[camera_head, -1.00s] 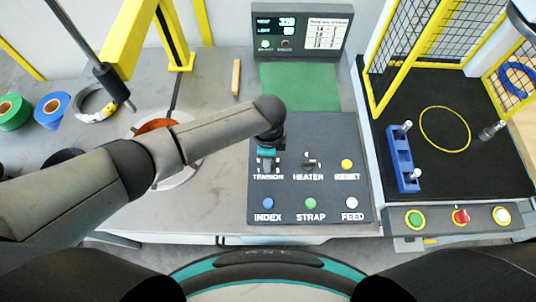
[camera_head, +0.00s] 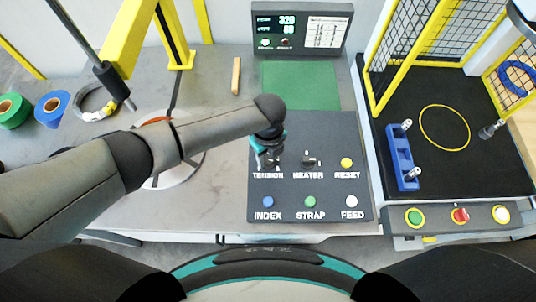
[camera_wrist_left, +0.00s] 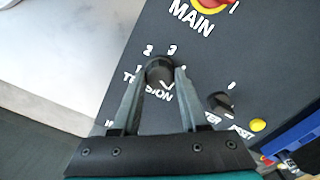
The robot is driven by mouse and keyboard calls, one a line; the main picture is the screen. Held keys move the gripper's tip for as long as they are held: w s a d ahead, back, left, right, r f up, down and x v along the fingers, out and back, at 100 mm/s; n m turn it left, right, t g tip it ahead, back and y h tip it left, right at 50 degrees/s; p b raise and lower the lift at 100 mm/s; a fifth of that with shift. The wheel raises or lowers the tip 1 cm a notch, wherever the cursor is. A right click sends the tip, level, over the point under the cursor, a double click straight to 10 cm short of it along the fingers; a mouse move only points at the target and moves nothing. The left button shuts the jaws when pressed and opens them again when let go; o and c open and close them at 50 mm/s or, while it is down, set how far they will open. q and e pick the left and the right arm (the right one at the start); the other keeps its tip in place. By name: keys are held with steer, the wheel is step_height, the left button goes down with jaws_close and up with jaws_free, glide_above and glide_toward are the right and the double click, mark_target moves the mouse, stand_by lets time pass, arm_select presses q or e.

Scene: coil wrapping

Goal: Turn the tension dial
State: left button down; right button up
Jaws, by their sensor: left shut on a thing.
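The tension dial (camera_wrist_left: 160,71) is a dark round knob on the dark control panel, with numbers around it, in the left wrist view. My left gripper (camera_wrist_left: 161,80) has its two fingers on either side of the dial and is shut on it. In the head view my left gripper (camera_head: 267,158) points down at the panel (camera_head: 330,135) above the TENSION label and hides most of the dial. My right gripper is not in view.
The heater knob (camera_head: 309,161) and yellow reset button (camera_head: 346,163) lie to the right. Blue, green and white buttons line the panel's front. A display box (camera_head: 300,30) and green mat (camera_head: 300,86) stand behind. A yellow-framed cage with a blue holder (camera_head: 401,157) is at right.

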mark_target(268, 159)
arm_select(q)
steer(key=shift+m, duration=0.7)
steer(key=shift+c, duration=2.2)
jaws_free()
step_height(268, 159, up, 15)
steer(key=shift+r+p, duration=0.15)
steer(key=shift+p, duration=0.3)
